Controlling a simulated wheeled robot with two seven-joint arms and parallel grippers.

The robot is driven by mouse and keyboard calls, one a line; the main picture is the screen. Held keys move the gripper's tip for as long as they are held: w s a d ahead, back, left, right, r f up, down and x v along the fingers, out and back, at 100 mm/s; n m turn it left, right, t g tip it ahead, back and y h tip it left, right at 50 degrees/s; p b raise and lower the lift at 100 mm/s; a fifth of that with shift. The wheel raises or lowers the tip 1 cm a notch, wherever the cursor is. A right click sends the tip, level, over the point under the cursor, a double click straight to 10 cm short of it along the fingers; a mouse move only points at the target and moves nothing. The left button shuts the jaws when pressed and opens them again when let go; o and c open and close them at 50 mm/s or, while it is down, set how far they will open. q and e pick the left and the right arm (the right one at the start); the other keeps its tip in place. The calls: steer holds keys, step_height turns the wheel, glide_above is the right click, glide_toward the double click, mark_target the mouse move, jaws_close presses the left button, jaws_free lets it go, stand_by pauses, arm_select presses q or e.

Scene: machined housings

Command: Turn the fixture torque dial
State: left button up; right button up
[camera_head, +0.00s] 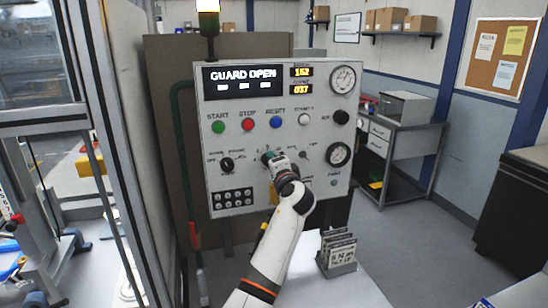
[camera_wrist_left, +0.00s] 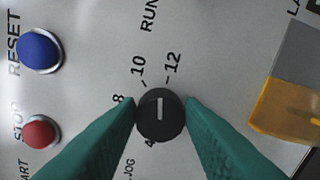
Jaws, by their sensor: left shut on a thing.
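The torque dial is a small black round knob (camera_wrist_left: 160,122) with a pale pointer line, on the grey control panel (camera_head: 232,98). Numbers 8, 10 and 12 show around it in the left wrist view, and the pointer line stands upright in that picture, toward the gap between 10 and 12. My left gripper (camera_head: 268,158) reaches the middle of the panel. Its two teal fingers (camera_wrist_left: 161,112) are shut on the knob from both sides. In the head view my gripper hides most of the dial. My right gripper is not in view.
The display (camera_head: 239,78) reads GUARD OPEN. Close to the dial are the red stop button (camera_wrist_left: 39,132), blue reset button (camera_wrist_left: 39,50) and a yellow part (camera_wrist_left: 280,110). A black selector knob (camera_head: 227,164) sits left. A card holder (camera_head: 338,254) stands on the white table.

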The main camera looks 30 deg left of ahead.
arm_select(q)
steer(key=shift+a+r+m+p, duration=0.15)
steer(key=shift+m+p, duration=0.25)
steer(key=shift+m, duration=0.25)
steer(key=shift+a+r+m+p, duration=0.1)
steer(key=shift+m+p, duration=0.3)
steer(key=shift+m, duration=0.25)
steer(key=o, duration=0.9)
steer(key=shift+o, duration=0.4)
steer(key=shift+a+f, duration=0.2)
steer(key=shift+f, duration=0.05)
steer(key=b+v, duration=0.4)
steer(key=v, duration=0.8)
steer(key=shift+w, duration=0.1)
